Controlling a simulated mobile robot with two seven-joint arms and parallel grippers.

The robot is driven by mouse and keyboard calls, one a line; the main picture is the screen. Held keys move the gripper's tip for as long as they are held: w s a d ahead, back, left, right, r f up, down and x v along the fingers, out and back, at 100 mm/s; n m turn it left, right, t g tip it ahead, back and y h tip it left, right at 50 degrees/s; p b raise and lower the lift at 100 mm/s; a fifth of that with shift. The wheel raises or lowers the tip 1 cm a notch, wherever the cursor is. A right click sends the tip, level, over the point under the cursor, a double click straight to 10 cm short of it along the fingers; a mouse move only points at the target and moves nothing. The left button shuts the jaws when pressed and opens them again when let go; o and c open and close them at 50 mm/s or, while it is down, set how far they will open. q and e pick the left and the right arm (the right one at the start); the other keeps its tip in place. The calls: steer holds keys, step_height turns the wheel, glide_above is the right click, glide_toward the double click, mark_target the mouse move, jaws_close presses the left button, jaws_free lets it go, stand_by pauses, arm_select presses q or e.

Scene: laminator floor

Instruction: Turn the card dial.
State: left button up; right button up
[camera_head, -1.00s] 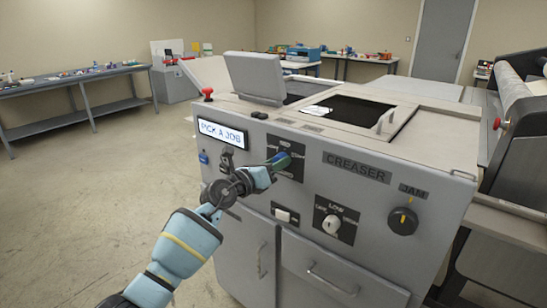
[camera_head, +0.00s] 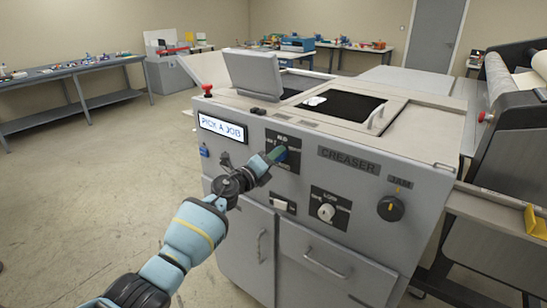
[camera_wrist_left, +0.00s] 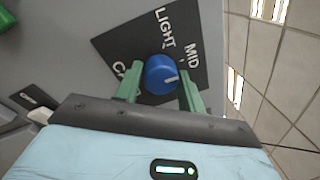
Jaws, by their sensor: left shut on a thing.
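The card dial is a round blue knob (camera_wrist_left: 160,73) with a white mark on its right side. It sits on a black plate (camera_wrist_left: 112,43) lettered LIGHT, MID and a partly covered third word beginning with C. My left gripper (camera_wrist_left: 161,70) has one green finger on each side of the knob and is shut on it. In the head view, my left gripper (camera_head: 271,158) reaches the dial plate (camera_head: 291,141) on the front of the grey creaser machine (camera_head: 330,230); its fingers hide most of the knob there. My right gripper is not in view.
A lit screen (camera_head: 222,128) reading PICK A JOB is left of the dial. A white knob (camera_head: 326,212) and a black JAM knob (camera_head: 390,208) are lower right. A red button (camera_head: 207,89) stands on top. Open floor (camera_head: 90,200) lies to the left.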

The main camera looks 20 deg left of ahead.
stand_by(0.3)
arm_select(q)
steer(key=o, duration=1)
steer(key=shift+s+a, duration=0.1)
steer(key=shift+s, duration=0.05)
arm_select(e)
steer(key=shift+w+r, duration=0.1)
arm_select(q)
steer(key=shift+p+v, duration=0.8)
steer(key=shift+v, duration=2.95)
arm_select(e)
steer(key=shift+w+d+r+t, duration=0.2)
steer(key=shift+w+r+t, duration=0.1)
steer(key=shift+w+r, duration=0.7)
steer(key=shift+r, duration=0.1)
arm_select(q)
steer(key=shift+f, duration=0.1)
